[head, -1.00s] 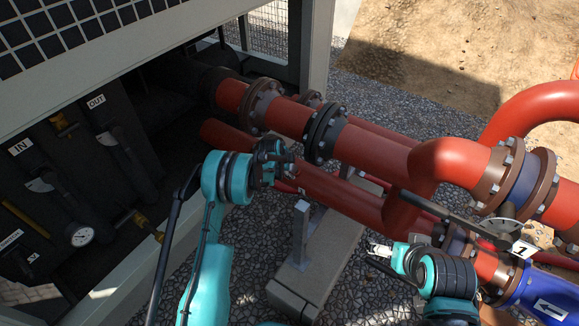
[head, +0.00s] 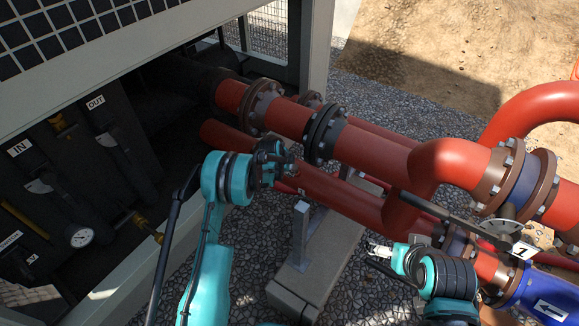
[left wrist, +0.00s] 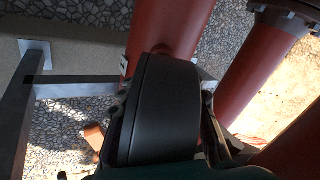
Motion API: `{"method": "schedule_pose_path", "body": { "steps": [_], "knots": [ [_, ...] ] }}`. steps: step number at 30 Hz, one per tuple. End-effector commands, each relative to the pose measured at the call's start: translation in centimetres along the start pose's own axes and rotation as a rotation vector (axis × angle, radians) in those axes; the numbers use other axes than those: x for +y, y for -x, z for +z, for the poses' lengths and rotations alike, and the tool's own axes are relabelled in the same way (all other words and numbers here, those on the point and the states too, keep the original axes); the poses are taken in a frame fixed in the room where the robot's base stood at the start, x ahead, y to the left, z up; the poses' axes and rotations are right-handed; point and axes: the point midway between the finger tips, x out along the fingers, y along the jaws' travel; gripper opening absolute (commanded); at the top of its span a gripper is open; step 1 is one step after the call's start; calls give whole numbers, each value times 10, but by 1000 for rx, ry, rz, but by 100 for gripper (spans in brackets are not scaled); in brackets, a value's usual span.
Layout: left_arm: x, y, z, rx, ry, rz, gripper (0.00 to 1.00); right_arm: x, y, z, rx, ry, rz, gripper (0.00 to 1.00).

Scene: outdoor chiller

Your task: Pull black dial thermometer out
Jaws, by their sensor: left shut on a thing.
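The black dial thermometer (left wrist: 168,110) fills the middle of the left wrist view, its wide dark rim towards the camera and its dial face not visible. My left gripper (head: 284,165) is shut on it, with a finger on each side. In the head view the gripper is beside the lower red pipe (head: 325,186), and the thermometer is hidden or too small to make out. A red pipe lies right behind the thermometer in the wrist view; I cannot tell whether its stem sits in the pipe. My right gripper (head: 378,252) is at the lower right, away from the thermometer; its jaw opening is unclear.
A thicker flanged red pipe (head: 375,150) runs above the lower one. A grey metal support (head: 300,235) stands on a concrete block (head: 295,290) below. The chiller housing on the left holds a white-faced gauge (head: 80,237). A black lever (head: 440,212) is near my right arm.

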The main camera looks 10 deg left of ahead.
Motion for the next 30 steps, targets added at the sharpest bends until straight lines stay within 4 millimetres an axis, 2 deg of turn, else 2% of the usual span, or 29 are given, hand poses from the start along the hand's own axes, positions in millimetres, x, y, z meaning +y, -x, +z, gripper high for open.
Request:
{"method": "schedule_pose_path", "body": {
  "steps": [14, 30],
  "knots": [
    [3, 8, -2, 2, -1, 7, 0, 0, 2, -1, 0, 0, 0, 100],
    [2, 31, -2, 2, -1, 8, 0, 0, 10, -7, 0, 0, 0, 100]
  ]
}}
